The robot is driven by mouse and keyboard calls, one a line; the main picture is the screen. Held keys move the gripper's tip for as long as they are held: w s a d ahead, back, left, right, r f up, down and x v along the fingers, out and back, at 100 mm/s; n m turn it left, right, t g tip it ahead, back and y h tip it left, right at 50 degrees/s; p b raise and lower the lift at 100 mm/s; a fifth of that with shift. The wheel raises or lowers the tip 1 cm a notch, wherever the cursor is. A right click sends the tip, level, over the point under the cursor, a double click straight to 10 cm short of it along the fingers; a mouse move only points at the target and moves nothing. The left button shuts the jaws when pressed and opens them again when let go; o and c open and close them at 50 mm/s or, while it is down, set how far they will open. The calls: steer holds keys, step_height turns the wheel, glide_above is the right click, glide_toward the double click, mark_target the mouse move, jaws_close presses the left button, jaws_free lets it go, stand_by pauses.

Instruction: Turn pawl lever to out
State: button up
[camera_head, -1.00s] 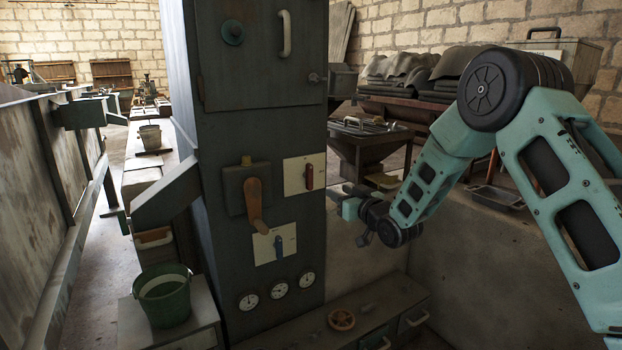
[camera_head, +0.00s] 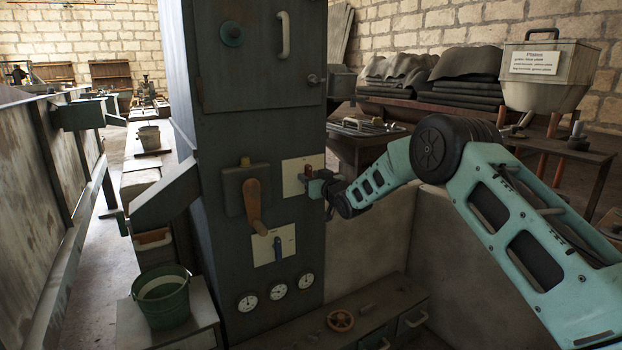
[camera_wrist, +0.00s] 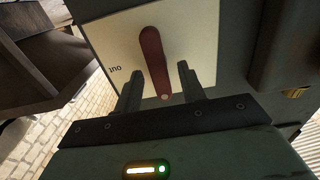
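The red lever (camera_head: 308,169) is on a cream plate (camera_head: 291,178) on the front of the dark cabinet. In the wrist view the red lever (camera_wrist: 153,48) runs nearly up and down. Its rounded end reaches down between my fingers. The plate (camera_wrist: 100,47) carries the word "out", upside down, to the left of the lever. My gripper (camera_wrist: 158,76) is open, with one finger on each side of the lever's end and visible gaps. In the head view my gripper (camera_head: 309,184) is in front of the plate and partly hides the lever.
A large orange-brown handle (camera_head: 254,205) and a blue lever (camera_head: 278,249) are left of and below my gripper. Several gauges (camera_head: 278,291) sit lower down. A green bucket (camera_head: 163,298) stands at lower left. A low bench (camera_head: 380,312) with a handwheel (camera_head: 340,320) lies below.

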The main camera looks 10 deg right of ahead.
steer(key=shift+w, duration=0.15)
jaws_close()
steer(key=shift+m, duration=0.4)
steer(key=shift+w+d+f+m+b, duration=0.15)
steer(key=shift+m+b, duration=0.85)
steer(key=shift+m, duration=1.85)
steer(key=shift+s+d+f+m+b, duration=0.15)
steer(key=shift+m+b, duration=0.85)
steer(key=shift+m, duration=1.8)
steer(key=shift+w+d+f+m+b, duration=0.15)
steer(key=shift+m+b, duration=0.85)
steer(key=shift+m, duration=1.85)
